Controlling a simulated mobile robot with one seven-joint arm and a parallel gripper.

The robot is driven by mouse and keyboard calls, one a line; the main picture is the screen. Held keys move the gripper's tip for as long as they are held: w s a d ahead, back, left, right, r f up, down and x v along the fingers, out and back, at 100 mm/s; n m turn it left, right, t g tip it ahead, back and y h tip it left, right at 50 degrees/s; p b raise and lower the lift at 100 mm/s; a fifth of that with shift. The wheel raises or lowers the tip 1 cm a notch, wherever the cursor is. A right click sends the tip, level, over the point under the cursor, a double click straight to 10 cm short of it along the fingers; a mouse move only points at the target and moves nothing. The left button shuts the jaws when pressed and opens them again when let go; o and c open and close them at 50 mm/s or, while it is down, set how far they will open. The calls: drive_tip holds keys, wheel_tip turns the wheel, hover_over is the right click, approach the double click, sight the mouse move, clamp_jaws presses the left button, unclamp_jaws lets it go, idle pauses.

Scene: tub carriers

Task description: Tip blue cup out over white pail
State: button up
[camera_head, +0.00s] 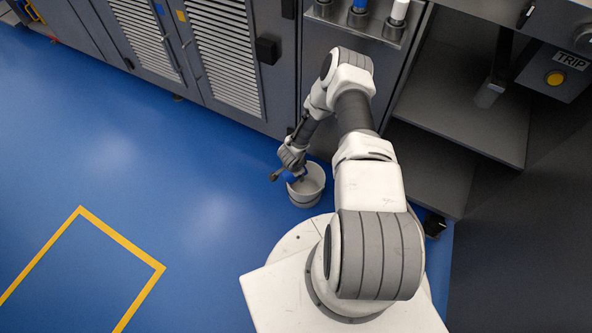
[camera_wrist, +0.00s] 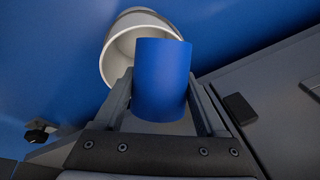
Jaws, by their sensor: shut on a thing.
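The white pail (camera_head: 306,189) stands on the blue floor in front of the grey cabinets. My gripper (camera_head: 290,172) is low, over the pail's left side in the head view. The blue cup (camera_wrist: 161,80) is between my gripper's fingers (camera_wrist: 162,108) in the wrist view, and the gripper is shut on it. Only a bit of the cup (camera_head: 292,179) shows in the head view. In the wrist view the pail (camera_wrist: 120,52) lies behind the cup, its opening partly covered. The cup's inside is hidden, so I cannot tell what it holds.
Grey louvred cabinets (camera_head: 228,62) stand close behind the pail. A shelf with several cups (camera_head: 358,12) is at the top, beside open shelving (camera_head: 455,100) at right. A yellow floor line (camera_head: 122,238) marks the left. The blue floor there is clear.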

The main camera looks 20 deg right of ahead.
drive_tip(key=shift+d+r+y, duration=0.1)
drive_tip(key=shift+d+y, duration=0.25)
drive_tip(key=shift+y, duration=0.85)
drive_tip(key=shift+d+r+y, duration=0.15)
drive_tip(key=shift+r+y, duration=0.15)
drive_tip(key=shift+y, duration=0.8)
drive_tip(key=shift+r, duration=0.1)
